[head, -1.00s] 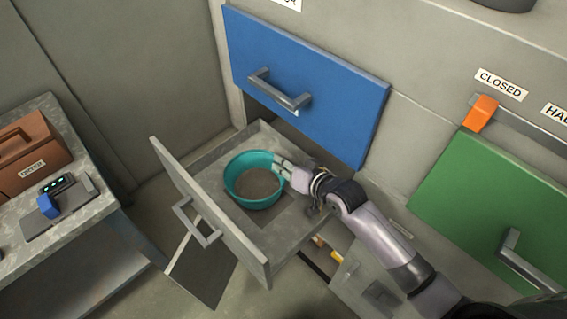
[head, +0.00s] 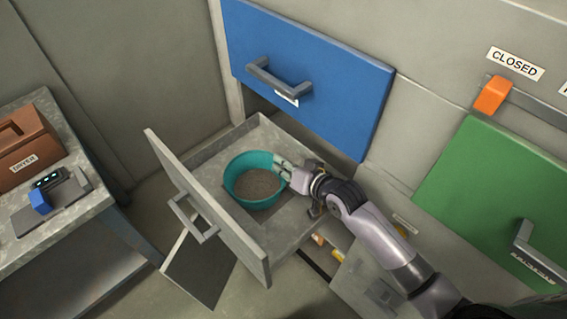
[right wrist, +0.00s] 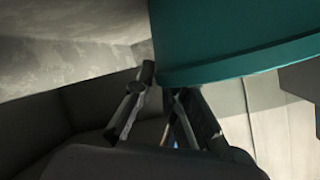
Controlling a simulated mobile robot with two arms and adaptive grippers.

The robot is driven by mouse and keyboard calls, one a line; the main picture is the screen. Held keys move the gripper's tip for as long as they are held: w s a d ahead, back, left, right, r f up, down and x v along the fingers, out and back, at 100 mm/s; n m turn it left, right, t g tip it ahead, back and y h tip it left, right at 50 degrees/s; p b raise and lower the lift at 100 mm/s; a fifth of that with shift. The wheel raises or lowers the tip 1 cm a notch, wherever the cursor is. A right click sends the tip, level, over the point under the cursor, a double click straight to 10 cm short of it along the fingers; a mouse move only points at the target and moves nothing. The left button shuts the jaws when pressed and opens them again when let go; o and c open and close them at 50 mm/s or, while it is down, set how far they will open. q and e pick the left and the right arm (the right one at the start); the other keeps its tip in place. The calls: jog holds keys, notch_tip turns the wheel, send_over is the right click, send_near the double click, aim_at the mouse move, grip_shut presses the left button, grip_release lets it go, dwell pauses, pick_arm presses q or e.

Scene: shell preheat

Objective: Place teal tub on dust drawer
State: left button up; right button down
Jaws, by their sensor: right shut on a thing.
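The teal tub (head: 258,199) is round and open-topped, with grey-brown grainy material inside. In the head view it is in the open grey drawer (head: 262,131), upright, over a darker patch of the drawer's floor. I cannot tell whether its base touches that floor. My right gripper (head: 284,170) is shut on the right side of the tub's rim. In the right wrist view the tub's teal wall (right wrist: 240,45) fills the upper right, close to the fingers (right wrist: 165,95). My left gripper is not in view.
A blue drawer front (head: 305,75) is above the open drawer, and a green front (head: 490,200) is at right. An orange slider (head: 493,95) sits by a CLOSED label. At left a bench (head: 90,215) bears a brown box (head: 28,147) and a small blue-handled device (head: 40,200).

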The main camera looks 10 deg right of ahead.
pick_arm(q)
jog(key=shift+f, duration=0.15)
pick_arm(e)
jog(key=shift+f, duration=0.25)
jog(key=c, duration=1.6)
grip_release()
jog(key=shift+o, duration=0.2)
